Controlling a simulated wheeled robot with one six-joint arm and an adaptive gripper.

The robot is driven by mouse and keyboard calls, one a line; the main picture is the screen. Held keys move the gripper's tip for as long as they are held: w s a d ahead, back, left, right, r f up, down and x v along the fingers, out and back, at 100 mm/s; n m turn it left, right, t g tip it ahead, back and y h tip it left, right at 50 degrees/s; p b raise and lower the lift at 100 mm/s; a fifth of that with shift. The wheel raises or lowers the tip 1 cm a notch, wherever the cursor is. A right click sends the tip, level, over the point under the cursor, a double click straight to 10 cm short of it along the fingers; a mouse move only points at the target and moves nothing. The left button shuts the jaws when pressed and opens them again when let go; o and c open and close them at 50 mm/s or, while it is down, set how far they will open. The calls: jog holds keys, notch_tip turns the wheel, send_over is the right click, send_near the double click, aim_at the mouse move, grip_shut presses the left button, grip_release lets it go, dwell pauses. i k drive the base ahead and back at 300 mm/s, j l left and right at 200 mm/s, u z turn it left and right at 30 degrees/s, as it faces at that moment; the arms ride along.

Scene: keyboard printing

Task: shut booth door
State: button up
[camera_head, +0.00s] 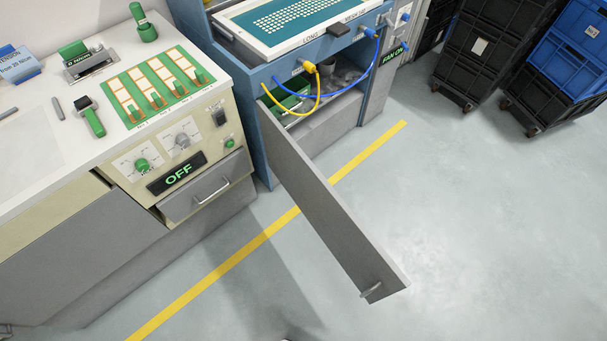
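The booth door (325,205) is a long grey panel standing wide open. It swings out from the left side of the blue booth (262,125) and reaches over the floor toward the lower right. A small handle (371,290) sits near its free end. The booth's opening (335,88) is uncovered, with a green item (285,100) and grey contents partly seen inside. A yellow cable (318,95) and a blue cable (372,62) hang across the opening. My gripper is not in view.
A cream cabinet (215,155) with an OFF display and a grey drawer (200,190) stands left of the door. Black and blue crates (490,50) on wheels stand at the upper right.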

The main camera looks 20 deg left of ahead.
aim_at(371, 271)
jog(key=k+u, duration=0.3)
jog(key=j+u, duration=0.1)
jog(key=u, duration=0.2)
jog(key=k+j, duration=0.1)
jog(key=j, duration=0.4)
jog(key=k+j+u, duration=0.15)
jog(key=j, duration=0.35)
